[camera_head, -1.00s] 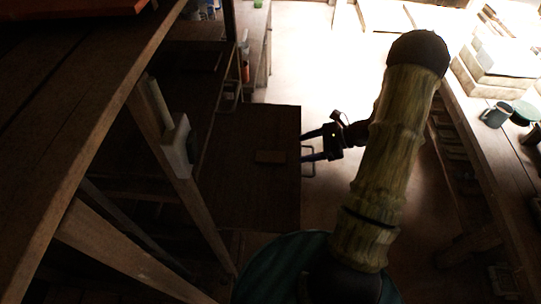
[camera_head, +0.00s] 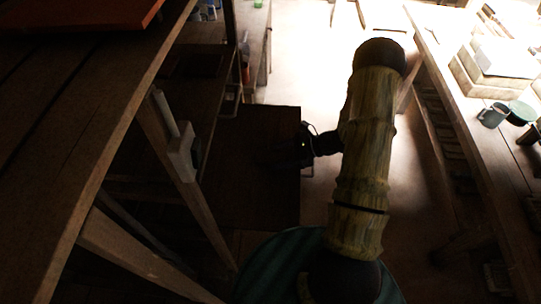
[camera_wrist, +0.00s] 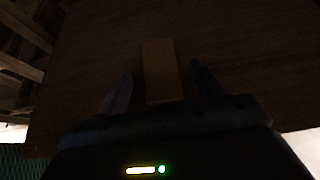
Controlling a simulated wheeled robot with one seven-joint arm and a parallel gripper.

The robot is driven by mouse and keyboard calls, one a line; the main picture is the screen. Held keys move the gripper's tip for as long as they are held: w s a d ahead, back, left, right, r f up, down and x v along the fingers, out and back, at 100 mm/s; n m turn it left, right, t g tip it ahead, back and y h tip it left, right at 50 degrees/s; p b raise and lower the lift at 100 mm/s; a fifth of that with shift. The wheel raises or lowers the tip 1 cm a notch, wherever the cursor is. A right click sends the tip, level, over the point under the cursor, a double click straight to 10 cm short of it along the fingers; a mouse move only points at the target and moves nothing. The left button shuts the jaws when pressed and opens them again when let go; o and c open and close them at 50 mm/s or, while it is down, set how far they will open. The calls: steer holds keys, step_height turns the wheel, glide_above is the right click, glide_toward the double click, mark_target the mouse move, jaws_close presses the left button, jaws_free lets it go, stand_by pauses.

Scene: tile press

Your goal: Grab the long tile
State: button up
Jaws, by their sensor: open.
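The long tile (camera_wrist: 162,65) is a narrow orange-brown bar lying on a dark wooden surface (camera_wrist: 255,50). In the wrist view it runs lengthwise up the picture, between the two fingers of my gripper (camera_wrist: 162,72). The fingers are open, with a gap on each side of the tile. I cannot tell how far above the tile the fingertips are. In the head view my gripper (camera_head: 290,155) is dark and hard to make out over the dark wooden surface (camera_head: 265,205). The tile cannot be made out there.
A wooden bench (camera_head: 70,110) stands close on the left, with a leg and a pale block (camera_head: 181,150) beside the dark surface. A right-hand bench (camera_head: 470,120) holds a mug (camera_head: 493,116) and stacked pale blocks. Bright open floor (camera_head: 320,60) lies between.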

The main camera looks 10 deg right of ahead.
steer(key=shift+w+a+f, duration=0.2)
steer(key=shift+a+f, duration=0.15)
steer(key=shift+a, duration=0.2)
steer(key=shift+c, duration=0.2)
steer(key=c, duration=1.1)
